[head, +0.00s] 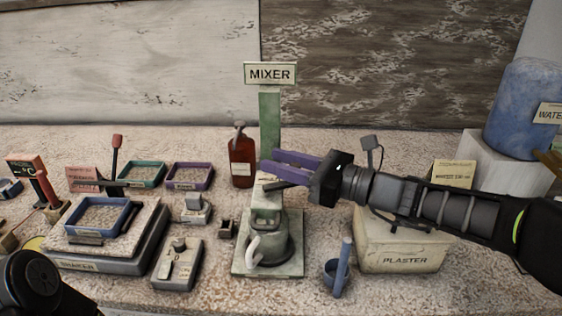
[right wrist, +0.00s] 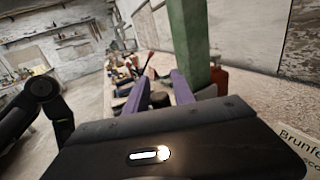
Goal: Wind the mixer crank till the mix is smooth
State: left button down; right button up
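The mixer (head: 269,240) stands on the bench at the middle of the head view. It is a grey-green machine with a pale curved handle at its front and a green post behind bearing a MIXER sign (head: 270,74). A dark bar (head: 279,186) on its top looks like the crank. My right gripper (head: 268,161) reaches in from the right above the mixer. Its purple fingers are apart, and they also show apart in the right wrist view (right wrist: 162,84). I see nothing clearly held between them. The mix is hidden. My left gripper is out of view.
A red-brown bottle (head: 242,160) stands behind the mixer. A plaster box (head: 402,242) and a blue cup-like tool (head: 337,272) are at its right. A shaker (head: 105,262) and small trays are at the left. A blue water container (head: 520,105) stands at the back right.

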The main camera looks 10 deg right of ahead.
grip_shut()
dwell(0.4)
jog(key=shift+w+a+r+n+g+y+p, duration=0.15)
jog(key=shift+w+r+n+g+y+p, duration=0.1)
jog(key=shift+n+g+y+p, duration=0.8)
jog(key=n+g+p, duration=0.2)
jog(key=g+p, duration=0.1)
jog(key=p, duration=0.2)
jog(key=a+n+g+y+p, duration=0.1)
jog(key=n+g+p, duration=0.1)
jog(key=g+p, duration=0.2)
jog(key=w+a+n+g+p, duration=0.1)
jog(key=n+g+p, duration=0.1)
jog(key=p, duration=0.5)
jog(key=shift+r+n+g+y, duration=0.25)
jog(key=shift+g+y, duration=0.1)
jog(key=shift+g, duration=0.4)
jog(key=shift+a+f+n+g+p, duration=0.2)
jog(key=shift+f+n+g+p, duration=0.3)
jog(key=shift+p, duration=0.5)
